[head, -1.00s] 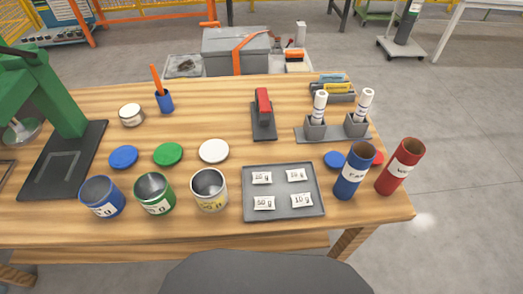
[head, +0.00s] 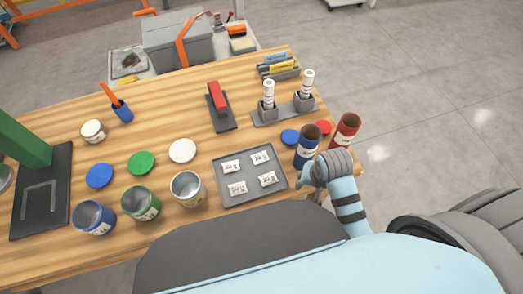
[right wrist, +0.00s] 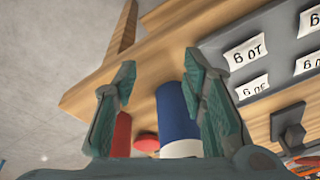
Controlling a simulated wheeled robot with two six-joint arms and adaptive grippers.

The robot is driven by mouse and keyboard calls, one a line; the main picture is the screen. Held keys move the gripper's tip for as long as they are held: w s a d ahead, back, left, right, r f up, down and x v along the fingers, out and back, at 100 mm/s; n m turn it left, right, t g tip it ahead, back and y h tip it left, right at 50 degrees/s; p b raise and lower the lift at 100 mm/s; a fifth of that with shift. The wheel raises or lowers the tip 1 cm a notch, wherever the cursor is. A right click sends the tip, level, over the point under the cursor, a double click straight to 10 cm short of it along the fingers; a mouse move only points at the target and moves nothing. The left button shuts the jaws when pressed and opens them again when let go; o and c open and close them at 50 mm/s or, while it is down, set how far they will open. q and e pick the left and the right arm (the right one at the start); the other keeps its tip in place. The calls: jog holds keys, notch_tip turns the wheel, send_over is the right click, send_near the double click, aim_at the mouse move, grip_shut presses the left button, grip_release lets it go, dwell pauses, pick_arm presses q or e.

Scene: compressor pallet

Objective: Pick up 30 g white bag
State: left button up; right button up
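Several small white bags lie on a grey tray (head: 224,203) on the wooden table. The far-right bag (head: 261,157) seems to be the 30 g one; its small print is hard to read. In the right wrist view this bag (right wrist: 252,87) appears upside down beside the bag marked 10 g (right wrist: 245,53). My right gripper (right wrist: 160,78) is open and empty, its two fingers apart. In the head view my right arm reaches over the table's right front corner, right of the tray; its fingers are not clearly visible there. My left gripper is not in view.
A blue tube (head: 306,148) and a red tube (head: 345,130) stand close to my right arm. Open blue (head: 93,217), green (head: 141,203) and white (head: 187,188) tins stand left of the tray. White markers in holders (head: 284,110) stand behind it.

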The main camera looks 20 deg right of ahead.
jog(key=w+a+r+m+g+y, duration=0.1)
jog(key=w+a+r+m, duration=0.1)
jog(key=w+m, duration=0.15)
jog(key=w+a+r+m, duration=0.2)
jog(key=w+a, duration=0.1)
jog(key=w, duration=0.2)
notch_tip(320, 180, up, 5)
jog(key=m+g+y, duration=0.1)
jog(key=m+g, duration=0.1)
jog(key=m, duration=0.3)
send_over(260, 156)
notch_tip(260, 156, down, 14)
jog(key=b, duration=0.3)
jog(key=shift+s+d, duration=0.15)
jog(key=shift+r, duration=0.15)
jog(key=c, duration=0.7)
